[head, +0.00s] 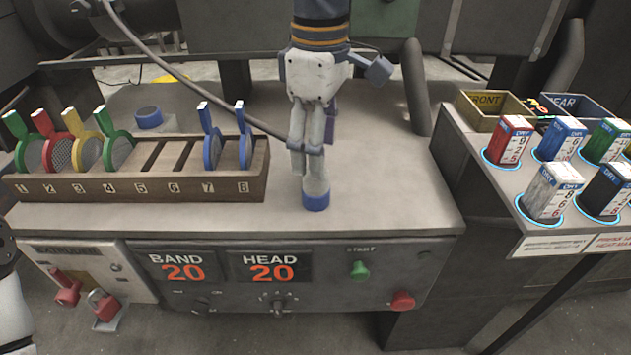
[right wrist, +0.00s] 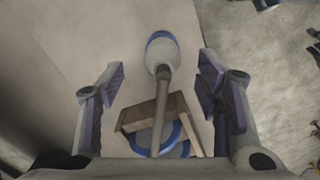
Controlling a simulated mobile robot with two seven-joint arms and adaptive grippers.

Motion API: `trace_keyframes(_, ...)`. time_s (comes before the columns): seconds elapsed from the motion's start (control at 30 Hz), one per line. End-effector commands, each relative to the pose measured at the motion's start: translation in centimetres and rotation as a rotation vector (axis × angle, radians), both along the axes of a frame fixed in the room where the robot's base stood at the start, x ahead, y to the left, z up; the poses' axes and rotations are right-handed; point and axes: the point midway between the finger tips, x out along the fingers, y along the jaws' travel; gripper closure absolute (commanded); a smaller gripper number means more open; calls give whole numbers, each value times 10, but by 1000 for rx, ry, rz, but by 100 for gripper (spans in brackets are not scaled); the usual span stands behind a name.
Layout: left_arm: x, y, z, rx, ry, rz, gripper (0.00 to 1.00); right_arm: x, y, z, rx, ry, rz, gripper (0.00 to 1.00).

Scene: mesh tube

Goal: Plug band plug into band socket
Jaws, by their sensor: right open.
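A white plug with a blue end (head: 316,197), seemingly the band plug, is at the front of the grey bench top, below my right gripper (head: 313,160). A grey cable runs to it from the upper left. In the right wrist view, the plug (right wrist: 162,50) lies ahead between the spread fingers of the right gripper (right wrist: 160,85), with clear gaps at both sides. The right gripper is open and points down. The band socket cannot be made out for certain. A panel (head: 85,262) at the lower left carries two red fittings.
A wooden rack (head: 150,188) with coloured discs stands left of the right gripper. A blue-topped round piece (head: 148,117) sits behind it. A control front (head: 225,300) reads BAND 20 and HEAD 20. Labelled blocks stand on the right table (head: 490,180). The bench's right part is clear.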

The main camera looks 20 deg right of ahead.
Motion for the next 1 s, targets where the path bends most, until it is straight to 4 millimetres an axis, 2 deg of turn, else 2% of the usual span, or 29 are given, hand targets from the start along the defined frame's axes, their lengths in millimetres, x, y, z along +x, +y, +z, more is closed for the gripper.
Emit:
trace_keyframes(0.03, -1, 0, -1, 0, 3, 0, 51, -1, 0, -10, 1, 4, 1, 41)
trace_keyframes(0.13, -2, 0, -2, 0, 6, 0, 51, 0, 0, -23, 1, 3, 0, 41)
trace_keyframes(0.53, -1, 0, -2, 0, 5, 0, 51, 0, 1, -30, 1, 1, 0, 41)
trace_keyframes(0.8, -3, 0, -3, 0, 12, 0, 51, -2, 5, -73, 2, 2, 0, 41)
trace_keyframes(1.0, -3, 0, -4, 0, 12, 0, 51, -2, 5, -80, 1, -2, 0, 41)
